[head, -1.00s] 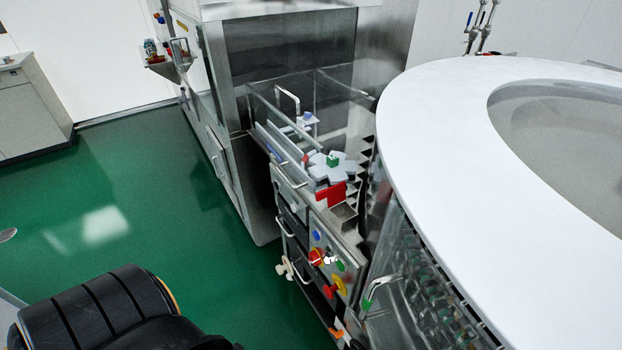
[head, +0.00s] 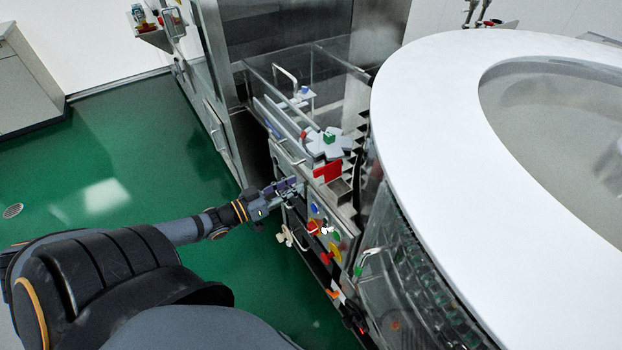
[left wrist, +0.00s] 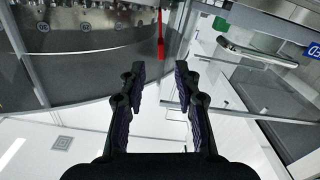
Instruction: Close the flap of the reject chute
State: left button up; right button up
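My left gripper (head: 290,187) is at the steel machine's front, beside the upper panel and left of the coloured buttons. In the left wrist view its two fingers (left wrist: 158,75) are spread with nothing between them. A red plate (head: 327,171) stands at the near edge of the machine top, beside a small steel trough (head: 341,187). I cannot tell for certain which part is the reject chute's flap, or whether it is open. A narrow red part (left wrist: 160,48) shows beyond the fingertips in the wrist view. My right gripper is not identifiable.
Blue, red, yellow and green controls (head: 314,227) sit on the front panel close to the gripper. A grey star wheel (head: 325,149) lies behind the red plate. The large white rotary ring (head: 420,120) fills the right. Green floor (head: 110,170) is clear at left.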

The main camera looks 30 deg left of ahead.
aim_at(314, 175)
pick_arm(q)
jog(key=b+x, duration=0.1)
jog(key=x, duration=0.1)
jog(key=b+x, duration=0.1)
jog(key=x, duration=0.1)
jog(key=b+x, duration=0.2)
jog(key=x, duration=0.1)
jog(key=shift+a+f, duration=0.1)
jog(key=shift+f, duration=0.15)
jog(key=shift+r, duration=0.15)
grip_shut()
